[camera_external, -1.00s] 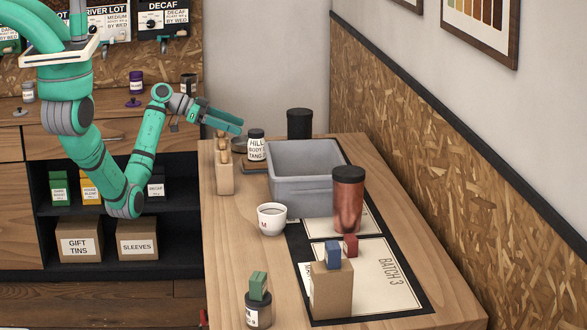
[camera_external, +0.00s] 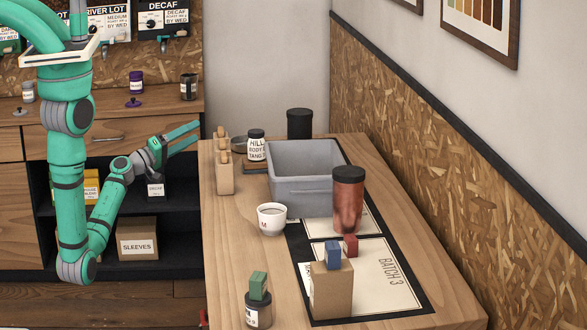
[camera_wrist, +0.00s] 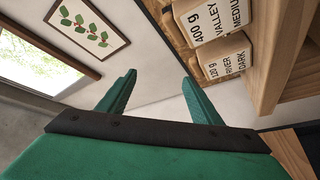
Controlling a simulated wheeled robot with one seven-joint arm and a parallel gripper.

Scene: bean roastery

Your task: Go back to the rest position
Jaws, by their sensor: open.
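My gripper (camera_external: 182,137) is at the left of the table, in front of the back shelf unit, and points up and to the right. In the wrist view its two green fingers (camera_wrist: 160,96) stand apart with nothing between them. My arm hangs down on the left and bends up at a low elbow. The gripper is clear of the table (camera_external: 226,240) and everything on it.
The table bears a grey crate (camera_external: 300,190), a white cup (camera_external: 271,219), a copper canister (camera_external: 348,200), a cardboard box (camera_external: 331,292) with a blue block (camera_external: 333,255), and a dark jar (camera_external: 258,312) under a green block (camera_external: 258,286). A wooden rack (camera_external: 224,176) stands nearest my gripper.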

